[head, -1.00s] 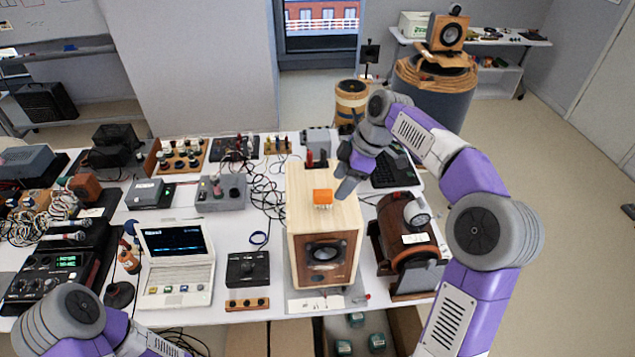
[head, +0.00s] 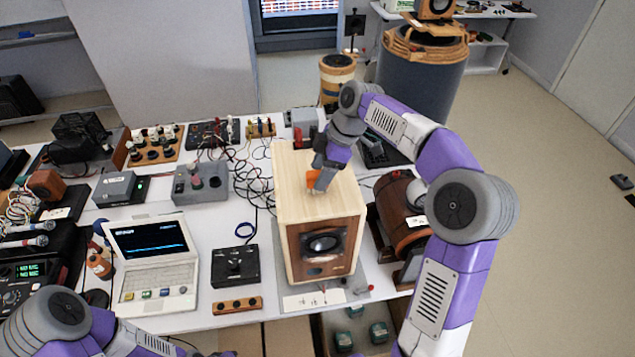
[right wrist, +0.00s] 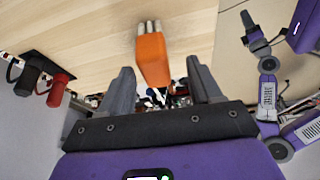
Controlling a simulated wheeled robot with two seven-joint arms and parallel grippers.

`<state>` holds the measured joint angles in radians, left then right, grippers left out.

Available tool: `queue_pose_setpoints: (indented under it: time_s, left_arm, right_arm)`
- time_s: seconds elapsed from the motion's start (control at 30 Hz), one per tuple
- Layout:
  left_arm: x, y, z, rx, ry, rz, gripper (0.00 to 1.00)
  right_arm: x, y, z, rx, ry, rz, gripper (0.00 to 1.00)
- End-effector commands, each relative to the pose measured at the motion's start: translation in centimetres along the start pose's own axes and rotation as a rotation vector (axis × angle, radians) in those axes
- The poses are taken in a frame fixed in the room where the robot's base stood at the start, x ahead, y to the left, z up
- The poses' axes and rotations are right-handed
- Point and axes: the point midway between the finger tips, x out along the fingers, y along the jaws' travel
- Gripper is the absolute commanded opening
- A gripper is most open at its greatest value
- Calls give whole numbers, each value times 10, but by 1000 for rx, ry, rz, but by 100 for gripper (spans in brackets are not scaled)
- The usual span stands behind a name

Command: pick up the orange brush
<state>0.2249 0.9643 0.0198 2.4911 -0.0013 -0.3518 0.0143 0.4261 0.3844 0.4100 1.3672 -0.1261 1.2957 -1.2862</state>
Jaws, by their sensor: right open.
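The orange brush (head: 312,181) lies on top of the wooden speaker (head: 290,205). In the head view my right gripper (head: 322,184) is at the brush and hides part of it. In the right wrist view the orange handle (right wrist: 152,60) shows between the two open fingers of the right gripper (right wrist: 163,80), ahead of them, with a pale bristle end at its top. The fingers stand apart, one on each side, and do not appear to grip it. My left arm shows at the lower left of the head view; its gripper is not clearly seen.
Red and black plugs (right wrist: 45,83) stand behind the speaker's top. A laptop (head: 152,258) and a black box (head: 235,265) are left of the speaker. A brown wooden drum-shaped device (head: 400,205) stands close on its right. Loose cables lie at the left.

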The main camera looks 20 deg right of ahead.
Motion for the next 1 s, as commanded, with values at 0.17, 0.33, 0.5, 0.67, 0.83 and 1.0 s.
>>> queue_pose_setpoints:
  time_s: [0.17,0.33,0.5,0.67,0.83,1.0]
  left_arm:
    - [2,-1,0,0,1,0,43]
    - [3,-1,0,0,1,0,43]
    - [3,-1,0,0,1,0,43]
    - [3,-1,0,0,1,0,43]
    - [3,-1,0,0,1,0,43]
    - [3,-1,0,0,0,0,43]
  right_arm:
    - [29,2,1,0,0,-5,64]
    - [40,2,1,0,0,-1,64]
    - [40,3,1,0,0,0,64]
    - [40,3,1,0,0,0,44]
    - [40,3,1,0,0,0,18]
    - [39,3,1,0,1,0,8]
